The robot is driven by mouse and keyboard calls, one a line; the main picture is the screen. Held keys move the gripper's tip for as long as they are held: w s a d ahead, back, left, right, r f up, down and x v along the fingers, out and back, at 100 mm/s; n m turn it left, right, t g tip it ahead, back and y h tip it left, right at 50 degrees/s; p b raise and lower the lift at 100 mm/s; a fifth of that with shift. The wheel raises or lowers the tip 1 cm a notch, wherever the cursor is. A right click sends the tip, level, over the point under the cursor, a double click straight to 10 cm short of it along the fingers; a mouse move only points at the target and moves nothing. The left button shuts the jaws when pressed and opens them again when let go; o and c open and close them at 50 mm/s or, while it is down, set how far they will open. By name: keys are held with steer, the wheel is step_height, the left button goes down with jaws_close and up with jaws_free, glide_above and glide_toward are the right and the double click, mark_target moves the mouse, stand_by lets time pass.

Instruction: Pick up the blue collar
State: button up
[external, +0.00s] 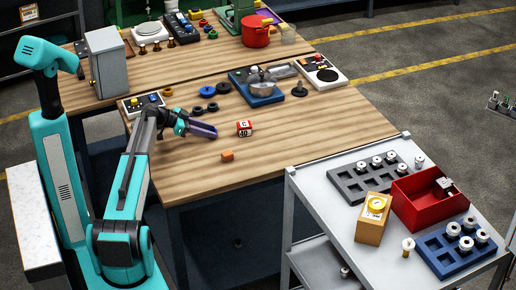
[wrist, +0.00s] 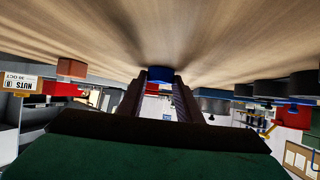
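In the external view my gripper (external: 208,132) is low over the near table, pointing right.
A red labelled block (external: 244,128) stands right of my gripper, and an orange block (external: 227,155) lies nearer the table's front edge. Several dark rings (external: 207,91) lie behind my gripper. A blue fixture (external: 262,98) is farther back. A grey cart (external: 322,205) stands at the right.

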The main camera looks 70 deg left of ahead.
steer(key=c, duration=0.4)
steer(key=shift+o, duration=0.2)
steer(key=shift+r, duration=0.15)
steer(key=shift+r+b, duration=0.85)
steer(key=shift+r, duration=0.25)
steer(key=s+d+b, duration=0.1)
steer(key=s+d, duration=0.2)
steer(key=d, duration=0.1)
steer(key=s+d+r+b, duration=0.1)
steer(key=s+d+b, duration=0.1)
steer(key=s+d, duration=0.2)
steer(key=s+d+r+b, duration=0.1)
steer(key=s+d+b, duration=0.1)
steer(key=s+d, duration=0.1)
steer(key=shift+s+d+r, duration=0.2)
steer(key=shift+d+r, duration=0.05)
steer(key=shift+d, duration=0.3)
